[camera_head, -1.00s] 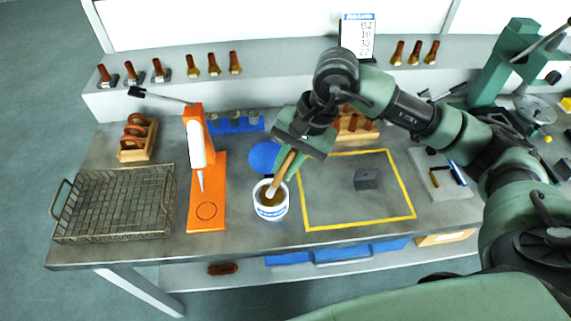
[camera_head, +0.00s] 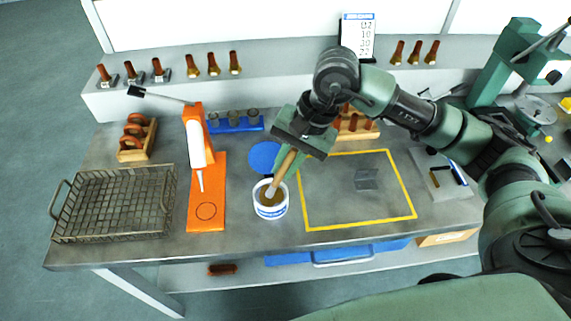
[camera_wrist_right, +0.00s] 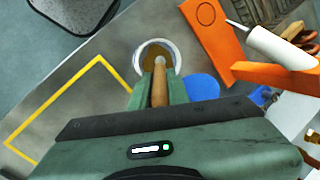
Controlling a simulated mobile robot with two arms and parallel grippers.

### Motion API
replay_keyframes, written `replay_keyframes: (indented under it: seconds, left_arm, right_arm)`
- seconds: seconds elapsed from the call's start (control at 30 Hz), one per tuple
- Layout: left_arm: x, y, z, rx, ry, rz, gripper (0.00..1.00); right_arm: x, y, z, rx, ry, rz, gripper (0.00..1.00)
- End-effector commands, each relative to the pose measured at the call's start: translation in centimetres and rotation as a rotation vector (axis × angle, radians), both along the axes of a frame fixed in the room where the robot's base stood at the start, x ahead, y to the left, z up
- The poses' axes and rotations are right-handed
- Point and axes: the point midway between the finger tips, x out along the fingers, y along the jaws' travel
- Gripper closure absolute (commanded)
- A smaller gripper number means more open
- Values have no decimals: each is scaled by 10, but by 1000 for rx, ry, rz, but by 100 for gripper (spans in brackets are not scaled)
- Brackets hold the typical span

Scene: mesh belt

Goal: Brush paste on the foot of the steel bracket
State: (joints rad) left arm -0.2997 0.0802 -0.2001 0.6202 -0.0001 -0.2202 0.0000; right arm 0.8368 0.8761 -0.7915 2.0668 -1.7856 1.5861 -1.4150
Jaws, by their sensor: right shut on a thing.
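My right gripper (camera_head: 290,163) is shut on the wooden handle of a brush (camera_head: 282,170), which slants down into a white pot of brown paste (camera_head: 271,205). The brush's lower end is inside the pot's mouth. In the right wrist view the brush handle (camera_wrist_right: 159,88) runs between the fingers of the gripper (camera_wrist_right: 158,98) toward the pot (camera_wrist_right: 139,57); the bristles are hard to make out. The small grey steel bracket (camera_head: 367,179) sits on the table inside a yellow outline, right of the pot and apart from the brush. My left gripper is out of view.
An orange stand with a white dispenser (camera_head: 207,200) and a wire basket (camera_head: 110,205) are left of the pot. A blue disc (camera_head: 264,156) lies behind it. A wooden rack (camera_head: 357,126) stands behind the yellow outline (camera_head: 330,226). The outlined area is mostly clear.

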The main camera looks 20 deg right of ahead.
Motion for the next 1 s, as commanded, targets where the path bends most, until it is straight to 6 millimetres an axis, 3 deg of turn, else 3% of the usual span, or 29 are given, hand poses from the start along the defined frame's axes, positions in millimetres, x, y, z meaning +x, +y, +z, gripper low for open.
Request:
replay_keyframes:
  seconds: [1.0]
  left_arm:
    - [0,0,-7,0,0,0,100]
  right_arm:
    - [-1,0,-3,-3,6,1,100]
